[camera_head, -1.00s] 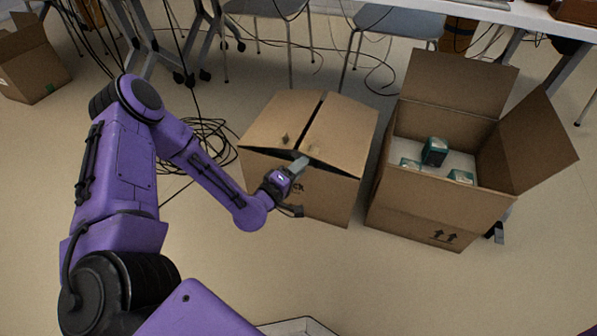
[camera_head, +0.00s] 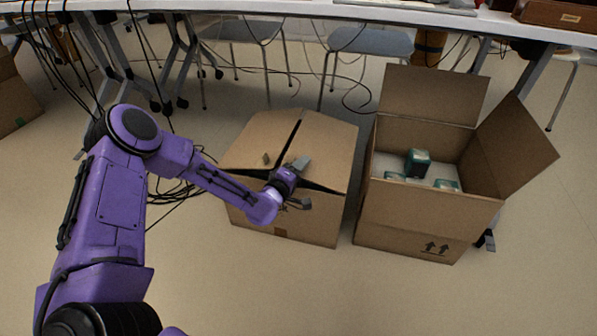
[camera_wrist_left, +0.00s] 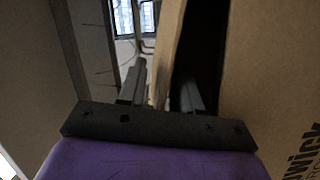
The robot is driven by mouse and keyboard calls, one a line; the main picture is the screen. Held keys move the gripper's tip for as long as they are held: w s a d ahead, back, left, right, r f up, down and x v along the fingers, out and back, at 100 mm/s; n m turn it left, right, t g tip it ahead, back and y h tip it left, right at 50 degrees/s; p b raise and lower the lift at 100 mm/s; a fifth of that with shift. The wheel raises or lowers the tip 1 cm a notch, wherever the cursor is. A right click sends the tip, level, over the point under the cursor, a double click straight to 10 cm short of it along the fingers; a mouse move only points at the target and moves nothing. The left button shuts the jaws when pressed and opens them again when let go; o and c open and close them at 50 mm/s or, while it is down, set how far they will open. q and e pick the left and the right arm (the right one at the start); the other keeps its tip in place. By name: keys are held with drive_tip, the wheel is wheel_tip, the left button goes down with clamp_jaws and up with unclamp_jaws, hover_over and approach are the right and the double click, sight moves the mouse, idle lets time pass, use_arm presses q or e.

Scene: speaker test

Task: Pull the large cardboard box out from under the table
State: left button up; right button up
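A brown cardboard box (camera_head: 328,150) stands on the floor in front of the table (camera_head: 400,14). Its top flaps are nearly closed, with a dark gap along the front edge. My left gripper (camera_head: 304,183) is at this front edge, one finger above and one below. In the left wrist view the two fingers (camera_wrist_left: 164,88) stand apart on either side of a cardboard edge (camera_wrist_left: 166,50), with a dark gap beside the right finger. A firm grip is not visible. I cannot make out my right gripper.
An open cardboard box (camera_head: 425,215) with green-and-white packages (camera_head: 418,162) stands close on the right. Grey chairs (camera_head: 371,41), table legs and loose cables lie behind. Another box (camera_head: 14,100) is at the far left. A small dark part (camera_head: 486,240) shows beside the open box. The front floor is clear.

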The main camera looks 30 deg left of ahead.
use_arm(q)
clamp_jaws()
idle(1.4)
